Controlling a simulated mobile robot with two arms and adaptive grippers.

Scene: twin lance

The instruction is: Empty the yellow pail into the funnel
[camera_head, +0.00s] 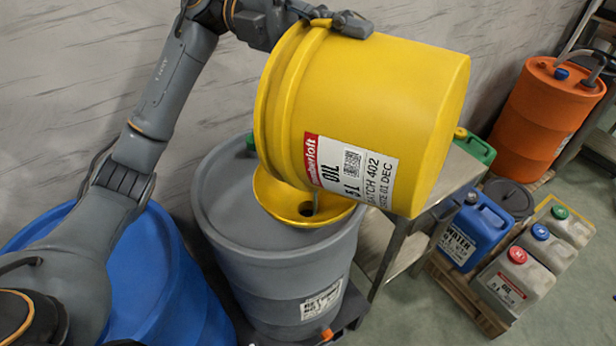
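The yellow pail (400,95) hangs tipped on its side in the air, with a white and red label reading OIL. Its rimmed end points left and its opening is turned out of sight. My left gripper (345,22) is shut on the pail at its top edge near the rim; the fingertips are partly hidden. The yellow funnel (275,197) sits on top of the grey drum (222,205), below the pail's rimmed end. The pail hides part of the funnel. A thin pale strip shows above the funnel's dark hole; I cannot tell whether it is liquid. My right gripper is not in view.
A blue drum (165,275) stands left of the grey drum. A metal table (455,175) stands right of it. Blue (475,230) and pale canisters (515,283) stand on a pallet at the right. An orange drum (540,110) stands behind them. Floor is clear at far right.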

